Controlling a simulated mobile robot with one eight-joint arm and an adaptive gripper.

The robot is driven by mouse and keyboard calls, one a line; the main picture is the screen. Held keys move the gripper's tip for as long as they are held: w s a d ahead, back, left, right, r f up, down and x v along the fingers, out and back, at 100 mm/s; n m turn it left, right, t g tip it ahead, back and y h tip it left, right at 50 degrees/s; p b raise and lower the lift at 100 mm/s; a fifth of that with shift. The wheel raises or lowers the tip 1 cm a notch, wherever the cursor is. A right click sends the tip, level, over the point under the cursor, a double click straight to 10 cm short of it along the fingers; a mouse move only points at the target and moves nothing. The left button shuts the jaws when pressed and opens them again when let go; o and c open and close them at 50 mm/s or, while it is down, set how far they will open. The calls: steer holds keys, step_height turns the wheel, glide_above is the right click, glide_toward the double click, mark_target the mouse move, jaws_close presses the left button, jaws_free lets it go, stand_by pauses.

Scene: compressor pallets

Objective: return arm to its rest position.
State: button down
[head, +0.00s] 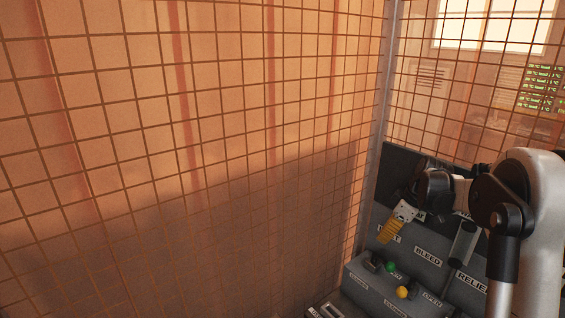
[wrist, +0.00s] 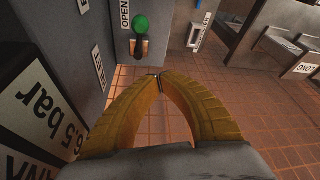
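My arm reaches in from the right side of the head view, bent at a dark joint. My gripper (head: 389,234) has ribbed yellow fingers and hangs in front of the dark labelled panel. In the wrist view my gripper (wrist: 160,78) shows both fingers curving together, tips meeting, with nothing visible between them. A green knob (head: 391,267) sits below and close to the gripper in the head view; it also shows in the wrist view (wrist: 141,24), beyond the fingertips and apart from them.
A yellow knob (head: 402,292) sits on the grey console (head: 374,292). A label reading BLEED (head: 428,256) is on the panel behind. A wire mesh fence (head: 200,150) fills the left and back. The tiled floor (wrist: 165,120) is bare below the fingers.

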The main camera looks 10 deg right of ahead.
steer(key=s+a+r+m+t+h+b, duration=0.2)
steer(key=s+a+r+m+b, duration=0.3)
steer(key=s+a, duration=0.7)
steer(key=s+a+f+m+t+b, duration=0.1)
steer(key=s+a+f+m, duration=0.1)
steer(key=s, duration=0.6)
steer(key=s+a+f+m+t+h+b, duration=0.1)
steer(key=s+a+f+m, duration=0.1)
steer(key=s+a, duration=0.3)
steer(key=s+f, duration=0.1)
steer(key=s, duration=0.3)
steer(key=shift+f+m+t+b, duration=0.3)
steer(key=shift+f+m+b, duration=0.1)
steer(key=shift+s+a, duration=0.1)
